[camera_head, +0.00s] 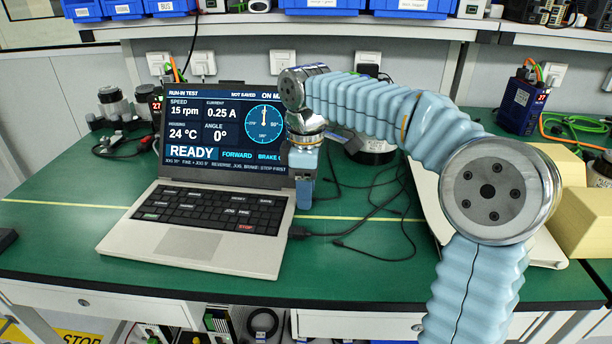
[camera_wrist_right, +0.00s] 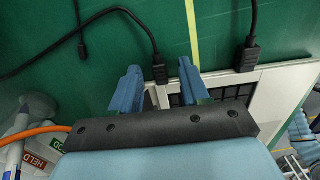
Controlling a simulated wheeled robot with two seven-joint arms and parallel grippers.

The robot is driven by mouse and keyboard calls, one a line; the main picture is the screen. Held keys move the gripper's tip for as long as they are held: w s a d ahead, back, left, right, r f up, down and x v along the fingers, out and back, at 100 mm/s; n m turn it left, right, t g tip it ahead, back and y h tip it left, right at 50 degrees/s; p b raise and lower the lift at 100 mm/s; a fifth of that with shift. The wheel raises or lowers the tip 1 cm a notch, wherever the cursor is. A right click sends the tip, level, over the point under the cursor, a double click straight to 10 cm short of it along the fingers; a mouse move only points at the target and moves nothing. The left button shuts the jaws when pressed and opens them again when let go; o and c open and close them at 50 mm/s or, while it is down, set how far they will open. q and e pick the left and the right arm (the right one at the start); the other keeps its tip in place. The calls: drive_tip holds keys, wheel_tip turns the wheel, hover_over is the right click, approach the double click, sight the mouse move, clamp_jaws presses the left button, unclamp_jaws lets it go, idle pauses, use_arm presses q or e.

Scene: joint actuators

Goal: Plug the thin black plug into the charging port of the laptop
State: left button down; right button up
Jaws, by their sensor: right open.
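The open laptop (camera_head: 200,225) stands on the green bench with its screen lit. My right gripper (camera_head: 305,196) points down beside the laptop's right edge. In the right wrist view its two blue fingers (camera_wrist_right: 159,67) are open, one on each side of a thin black plug (camera_wrist_right: 160,75). That plug lies close to the laptop's edge, and its cable runs off to the upper left. I cannot tell whether it touches the fingers or sits in a port. In the head view my gripper hides it. My left gripper is not in view.
A wider black plug (camera_wrist_right: 246,58) lies at the laptop's edge nearer me; it shows in the head view (camera_head: 299,232). A loose slim cable end (camera_wrist_right: 82,50) lies farther off. Black cables (camera_head: 385,215) cover the bench right of the laptop. Yellow blocks (camera_head: 585,220) stand far right.

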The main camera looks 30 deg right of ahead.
wheel_tip(320, 180, up, 14)
drive_tip(key=p, duration=0.2)
drive_tip(key=shift+f+p, duration=0.2)
drive_tip(key=shift+p, duration=0.2)
